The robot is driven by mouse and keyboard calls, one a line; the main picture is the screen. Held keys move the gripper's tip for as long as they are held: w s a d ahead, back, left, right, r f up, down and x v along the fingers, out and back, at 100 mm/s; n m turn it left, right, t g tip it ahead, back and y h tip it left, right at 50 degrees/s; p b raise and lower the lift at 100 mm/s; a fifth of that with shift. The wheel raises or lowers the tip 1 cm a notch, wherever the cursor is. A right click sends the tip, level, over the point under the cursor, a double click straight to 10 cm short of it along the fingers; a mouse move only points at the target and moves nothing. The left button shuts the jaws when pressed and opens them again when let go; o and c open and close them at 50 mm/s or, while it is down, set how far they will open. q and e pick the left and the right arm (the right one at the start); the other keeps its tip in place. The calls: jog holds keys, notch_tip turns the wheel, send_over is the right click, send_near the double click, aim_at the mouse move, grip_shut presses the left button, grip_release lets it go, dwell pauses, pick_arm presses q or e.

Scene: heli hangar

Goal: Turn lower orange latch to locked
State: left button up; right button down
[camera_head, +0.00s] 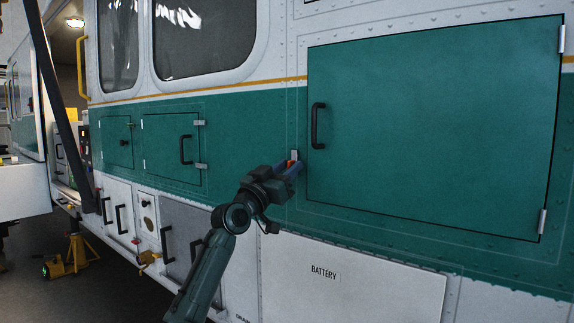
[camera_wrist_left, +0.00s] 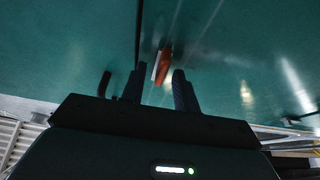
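The orange latch (camera_head: 291,163) sits by a pale plate (camera_head: 295,154) at the left edge of the large green door (camera_head: 430,120). My left gripper (camera_head: 292,170) is at the latch and partly covers it in the head view. In the left wrist view the orange latch (camera_wrist_left: 163,62) shows at the mouth of my left gripper (camera_wrist_left: 157,83). The two dark fingers are apart, with a gap on each side of the latch. Whether a finger touches it cannot be told. My right gripper is not in view.
The large door has a black handle (camera_head: 318,126) right of the latch. A white battery panel (camera_head: 350,285) lies below. Smaller green doors (camera_head: 171,148) are to the left. A yellow jack stand (camera_head: 72,258) stands on the floor at the far left.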

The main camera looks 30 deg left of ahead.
pick_arm(q)
jog(key=shift+w, duration=0.1)
jog(key=shift+c, duration=0.4)
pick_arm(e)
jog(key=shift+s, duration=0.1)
pick_arm(q)
grip_shut()
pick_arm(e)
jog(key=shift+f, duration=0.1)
pick_arm(q)
jog(key=shift+d+f+m+g+h+b, duration=0.1)
jog(key=shift+m+g+h+b, duration=1)
jog(key=shift+m, duration=2.65)
jog(key=shift+d+f+m+g+h+b, duration=0.1)
jog(key=shift+m+g+h+b, duration=0.95)
jog(key=shift+m, duration=2.65)
jog(key=shift+d+m+g+h+b, duration=0.1)
jog(key=shift+m+g+h+b, duration=0.95)
jog(key=shift+m, duration=2.7)
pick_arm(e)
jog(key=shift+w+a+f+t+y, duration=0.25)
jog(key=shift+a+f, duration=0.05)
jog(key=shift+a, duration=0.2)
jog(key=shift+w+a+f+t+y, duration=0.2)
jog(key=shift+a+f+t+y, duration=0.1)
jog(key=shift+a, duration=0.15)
pick_arm(q)
jog(key=shift+f, duration=0.1)
